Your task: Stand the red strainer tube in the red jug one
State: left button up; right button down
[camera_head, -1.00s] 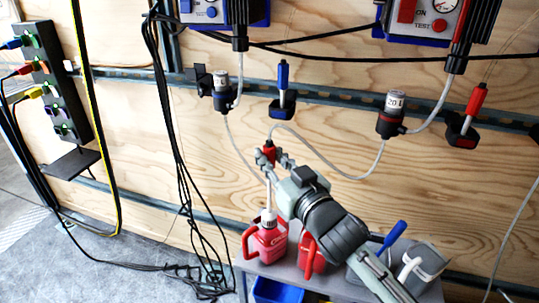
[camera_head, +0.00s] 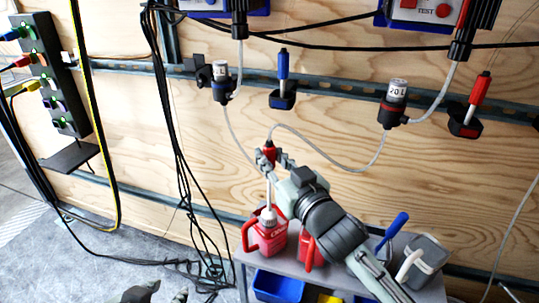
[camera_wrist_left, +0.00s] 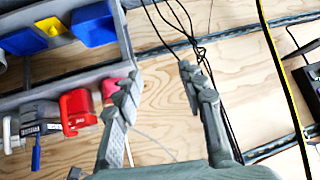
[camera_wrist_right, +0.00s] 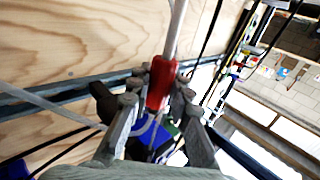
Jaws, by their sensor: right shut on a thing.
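My right gripper (camera_head: 272,157) is shut on the red grip of the strainer tube (camera_head: 268,154). The grip shows between the fingers in the right wrist view (camera_wrist_right: 160,86). Its pale shaft runs down, nearly upright, to the neck of the left red jug (camera_head: 268,240). I cannot tell how far its end is inside. A second red jug (camera_head: 306,251) stands to the right, partly behind my arm. A red jug also shows in the left wrist view (camera_wrist_left: 77,112). My left gripper (camera_wrist_left: 190,88) is open and empty, low at the left of the head view (camera_head: 153,293).
A clear hose runs from the grip to the right filter (camera_head: 394,103). A grey jug (camera_head: 425,262) stands at the shelf's right end. Blue bins (camera_head: 277,287) sit below. Black cables (camera_head: 178,165) hang left of the jugs.

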aim_at(270, 185)
jog(key=shift+f+b, duration=0.5)
jog(key=shift+f, duration=0.35)
jog(key=shift+f+b, duration=0.5)
jog(key=shift+f, duration=0.35)
pick_arm(q)
jog(key=w+d+r+t+h+b, duration=0.1)
jog(key=d+r+t, duration=0.3)
jog(key=r, duration=0.4)
jog(key=w+d+r+m+t+h, duration=0.1)
jog(key=w+d+r+t+h, duration=0.2)
jog(key=r, duration=0.5)
jog(key=shift+w+d+t+h+b, duration=0.4)
jog(key=shift+d+t+h, duration=0.5)
jog(key=shift+d, duration=1)
pick_arm(e)
jog(key=shift+f, duration=1.6)
pick_arm(q)
jog(key=shift+f, duration=0.25)
pick_arm(e)
jog(key=shift+f, duration=0.5)
jog(key=c, duration=1.3)
grip_release()
jog(key=v, duration=1.2)
